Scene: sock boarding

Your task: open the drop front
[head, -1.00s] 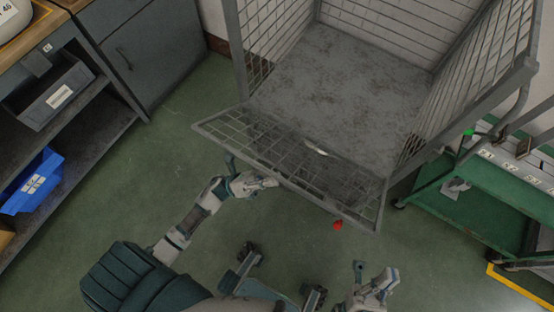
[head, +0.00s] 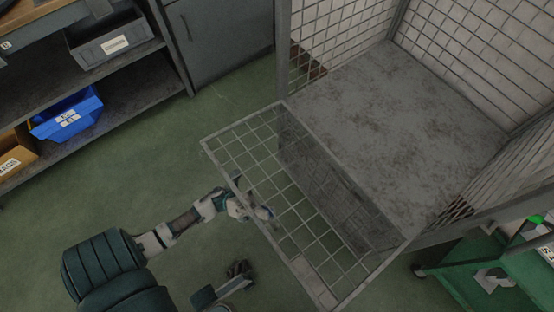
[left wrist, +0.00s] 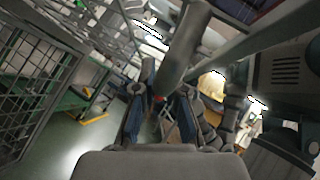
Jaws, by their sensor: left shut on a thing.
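The drop front (head: 318,225) is a grey wire-mesh panel on the front of a mesh cage (head: 284,60). It is swung down and outward from the cage floor's front edge, and green floor shows through its mesh. My left gripper (head: 262,213) is at the panel's outer edge, its fingers partly behind the mesh. In the left wrist view, the left gripper (left wrist: 160,98) is shut with a grey bar (left wrist: 186,45) between its fingers, which fits the panel's outer rail.
A dark shelf unit with a blue bin (head: 66,114) and a grey bin (head: 112,42) stands at the left. A green cart (head: 505,265) stands at the right, near the cage. Green floor is open between shelf and panel.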

